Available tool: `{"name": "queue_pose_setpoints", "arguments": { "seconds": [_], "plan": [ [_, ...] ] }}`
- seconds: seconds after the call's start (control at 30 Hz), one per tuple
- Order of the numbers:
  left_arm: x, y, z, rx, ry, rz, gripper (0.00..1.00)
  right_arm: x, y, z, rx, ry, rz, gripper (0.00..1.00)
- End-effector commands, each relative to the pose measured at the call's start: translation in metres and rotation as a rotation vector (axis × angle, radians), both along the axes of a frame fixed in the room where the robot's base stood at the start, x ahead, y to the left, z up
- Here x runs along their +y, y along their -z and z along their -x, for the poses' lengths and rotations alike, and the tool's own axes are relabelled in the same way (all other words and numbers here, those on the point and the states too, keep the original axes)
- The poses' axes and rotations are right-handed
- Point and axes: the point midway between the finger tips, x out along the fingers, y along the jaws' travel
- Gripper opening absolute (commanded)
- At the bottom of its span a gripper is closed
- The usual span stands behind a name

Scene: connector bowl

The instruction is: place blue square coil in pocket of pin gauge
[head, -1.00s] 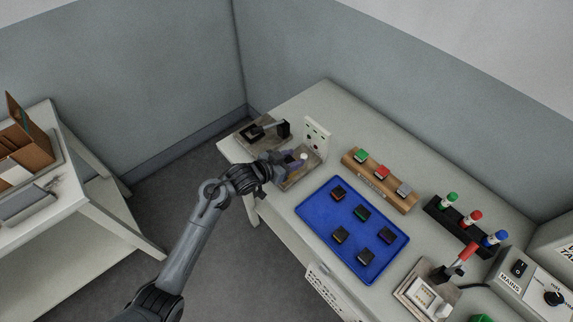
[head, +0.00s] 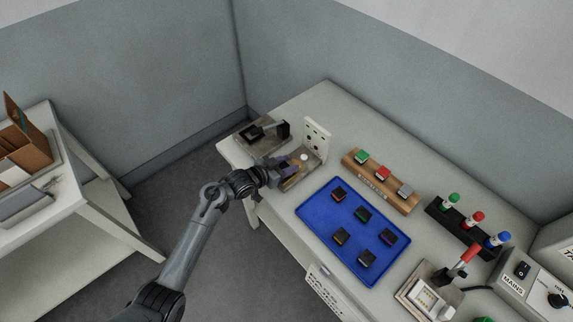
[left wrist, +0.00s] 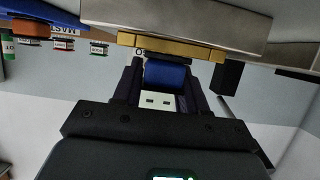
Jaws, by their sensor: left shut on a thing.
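My left gripper (head: 284,168) is at the fixture with a metal base (head: 300,178) and an upright white panel (head: 317,139), which looks like the pin gauge. In the left wrist view the fingers (left wrist: 165,85) are shut on the blue coil (left wrist: 166,75), with a white end with two small square holes on the gripper's side. The coil is right by the brass strip (left wrist: 170,46) on the metal block (left wrist: 180,18). Whether it touches or sits in the pocket cannot be told; the pocket is hidden. My right gripper is not in view.
A second fixture with a black lever (head: 262,133) stands behind the gripper. A blue tray (head: 313,222) with several dark square parts is to the right. A wooden rack (head: 372,186) with green, red and grey pieces stands beyond it.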

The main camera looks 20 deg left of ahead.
Motion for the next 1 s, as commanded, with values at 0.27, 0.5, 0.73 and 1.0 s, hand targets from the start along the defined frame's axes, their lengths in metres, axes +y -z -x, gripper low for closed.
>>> {"name": "queue_pose_setpoints", "arguments": {
  "seconds": [0.27, 0.5, 0.73, 1.0],
  "plan": [
    [0.000, 0.003, 0.000, 0.000, 0.000, 0.000, 0.60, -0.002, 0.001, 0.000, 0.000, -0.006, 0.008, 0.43],
    [0.000, 0.003, 0.000, 0.000, 0.000, 0.000, 0.67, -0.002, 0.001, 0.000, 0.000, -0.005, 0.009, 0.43],
    [0.002, -0.002, 0.003, 0.000, 0.000, -0.001, 0.67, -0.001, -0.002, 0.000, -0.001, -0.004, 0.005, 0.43],
    [0.020, -0.018, 0.037, 0.001, 0.000, -0.003, 0.67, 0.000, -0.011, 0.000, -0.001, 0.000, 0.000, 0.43]
  ]
}}
